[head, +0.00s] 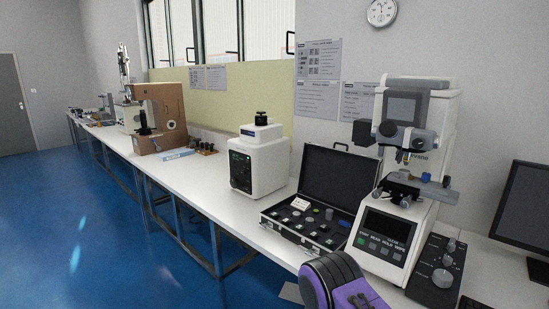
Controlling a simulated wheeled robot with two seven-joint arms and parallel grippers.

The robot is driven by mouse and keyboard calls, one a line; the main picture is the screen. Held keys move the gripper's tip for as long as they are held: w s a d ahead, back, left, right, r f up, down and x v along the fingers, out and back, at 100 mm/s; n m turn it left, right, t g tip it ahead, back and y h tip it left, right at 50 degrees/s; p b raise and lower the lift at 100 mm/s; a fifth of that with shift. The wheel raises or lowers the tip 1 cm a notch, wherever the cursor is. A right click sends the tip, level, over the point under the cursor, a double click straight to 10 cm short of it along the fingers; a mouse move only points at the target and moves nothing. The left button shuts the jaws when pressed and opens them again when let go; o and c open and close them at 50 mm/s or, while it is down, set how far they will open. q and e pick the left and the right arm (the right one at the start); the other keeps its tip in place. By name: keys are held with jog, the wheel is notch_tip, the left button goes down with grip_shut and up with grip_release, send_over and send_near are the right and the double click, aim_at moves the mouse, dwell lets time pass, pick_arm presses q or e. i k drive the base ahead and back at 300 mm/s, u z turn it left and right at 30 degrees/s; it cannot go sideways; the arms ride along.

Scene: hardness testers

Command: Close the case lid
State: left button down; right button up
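The black case (306,222) stands open on the white bench, beside the tester on its right. Its lid (335,176) is raised and leans back, with its dark inner side facing me. The case's tray holds several small round and block-shaped pieces, among them a white block. Neither of my grippers shows in the head view. A purple and dark-grey arm part of mine shows at the bottom, in front of the bench, apart from the lid.
A grey-white hardness tester (411,170) stands close to the right of the case. A white box-shaped instrument (258,162) stands to the left. A knobbed control box (442,268) and monitor (524,212) are at right. Bare bench (205,183) lies further left.

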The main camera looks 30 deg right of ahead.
aim_at(340, 180)
jog(key=u, duration=0.15)
jog(key=i, duration=2.75)
jog(key=z, duration=2.15)
